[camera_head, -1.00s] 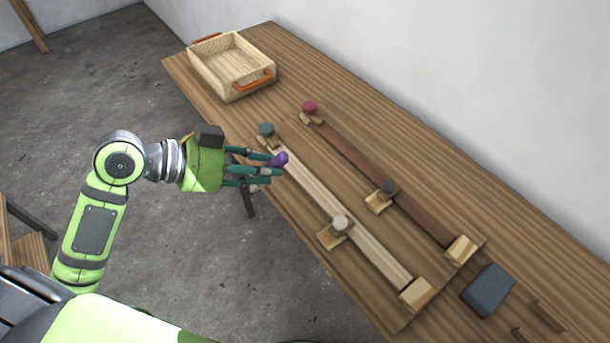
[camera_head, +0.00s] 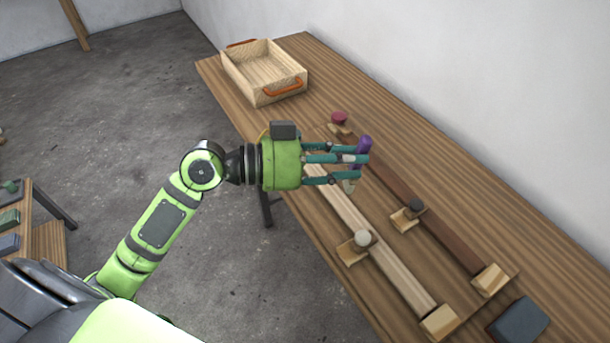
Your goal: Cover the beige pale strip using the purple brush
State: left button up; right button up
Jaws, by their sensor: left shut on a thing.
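My left gripper (camera_head: 345,165) is shut on the purple brush (camera_head: 363,146). Its teal fingers wrap around the upright handle, and a pale tip shows below them. The beige pale strip (camera_head: 380,248) is a long light wooden strip running diagonally along the near side of the table. The gripper hangs over the strip's far end and hides part of it. From this view I cannot tell whether the brush tip touches the wood. My right gripper is not in view.
A darker brown strip (camera_head: 430,220) lies parallel behind, with a dark knob (camera_head: 416,206) and a red knob (camera_head: 339,118). A pale round knob (camera_head: 362,238) stands at the beige strip. A wooden crate (camera_head: 237,72) sits at the back left, a dark block (camera_head: 518,322) at front right.

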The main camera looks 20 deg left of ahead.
pick_arm(q)
jog(key=shift+w+d+r+n+t+h+b, duration=0.15)
jog(key=shift+w+d+n+h, duration=0.1)
jog(key=shift+d, duration=0.3)
jog(key=shift+w+d+r+n+t+h+b, duration=0.15)
jog(key=shift+d+h, duration=0.1)
jog(key=shift+d, duration=0.25)
jog(key=shift+d+f, duration=0.1)
jog(key=shift+f+b, duration=1.65)
jog(key=shift+f, duration=0.65)
